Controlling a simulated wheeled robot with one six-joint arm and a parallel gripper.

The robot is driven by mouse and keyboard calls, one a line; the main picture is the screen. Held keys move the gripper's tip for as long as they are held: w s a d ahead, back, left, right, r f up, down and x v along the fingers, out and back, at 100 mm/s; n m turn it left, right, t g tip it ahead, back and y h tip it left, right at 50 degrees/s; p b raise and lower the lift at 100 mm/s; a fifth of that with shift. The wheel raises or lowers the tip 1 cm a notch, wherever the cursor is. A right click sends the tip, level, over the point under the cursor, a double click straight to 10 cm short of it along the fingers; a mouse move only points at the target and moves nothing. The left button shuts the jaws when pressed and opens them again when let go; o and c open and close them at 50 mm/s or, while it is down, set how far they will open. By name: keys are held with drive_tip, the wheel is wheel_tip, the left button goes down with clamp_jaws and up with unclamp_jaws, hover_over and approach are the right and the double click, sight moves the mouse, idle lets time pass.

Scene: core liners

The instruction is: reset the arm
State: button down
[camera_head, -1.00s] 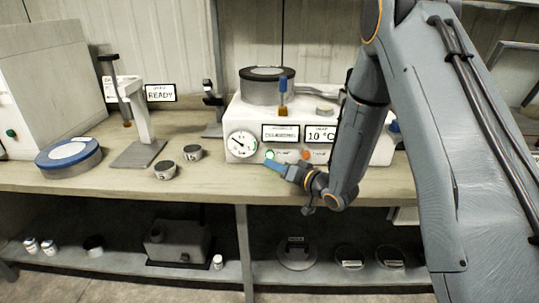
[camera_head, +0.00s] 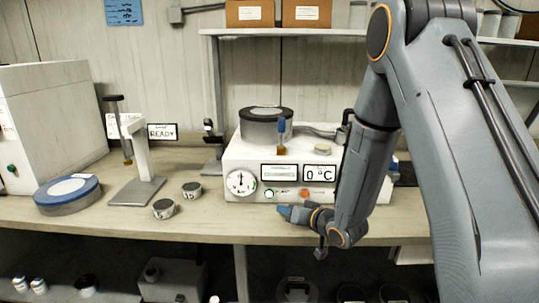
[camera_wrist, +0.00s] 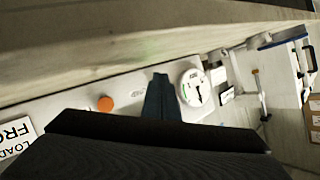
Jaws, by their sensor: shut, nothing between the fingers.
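My arm comes in from the right in the head view. My gripper (camera_head: 285,212) is shut and empty, just in front of the lower front of the white machine (camera_head: 235,158). Its blue fingertips are close to the green button (camera_head: 269,194), and I cannot tell whether they touch anything. The orange button (camera_head: 304,193) is to the right. The display reads 0 °C, and the dial gauge (camera_head: 241,184) is at the left. In the wrist view my shut fingers (camera_wrist: 160,97) show between the gauge (camera_wrist: 193,87) and the orange button (camera_wrist: 105,104).
A dark-lidded round vessel (camera_head: 266,127) stands on the machine. Two small tins (camera_head: 164,208) and a blue-rimmed round container (camera_head: 68,194) stand on the bench (camera_head: 220,224) to the left, by a stand (camera_head: 137,185) with a READY display. A shelf with boxes (camera_head: 250,14) hangs above.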

drive_tip(key=s+d+h, duration=0.1)
drive_tip(key=d, duration=0.1)
drive_tip(key=s+d+g+h, duration=0.1)
drive_tip(key=s+d+h, duration=0.1)
drive_tip(key=d, duration=0.1)
drive_tip(key=s+d+g+h, duration=0.1)
drive_tip(key=d+h, duration=0.1)
drive_tip(key=d, duration=0.1)
drive_tip(key=shift+s+d+r+m, duration=0.2)
drive_tip(key=shift+s+r+m, duration=0.05)
drive_tip(key=shift+m, duration=0.05)
drive_tip(key=s+d+r+g+h, duration=0.1)
drive_tip(key=s+d+g, duration=0.2)
drive_tip(key=s, duration=1)
drive_tip(key=s+d+r+g+h, duration=0.1)
drive_tip(key=s+g, duration=0.4)
drive_tip(key=s, duration=0.7)
drive_tip(key=shift+s+d+r+m+g+h, duration=0.35)
drive_tip(key=shift+d+r, duration=0.25)
drive_tip(key=shift+d, duration=0.5)
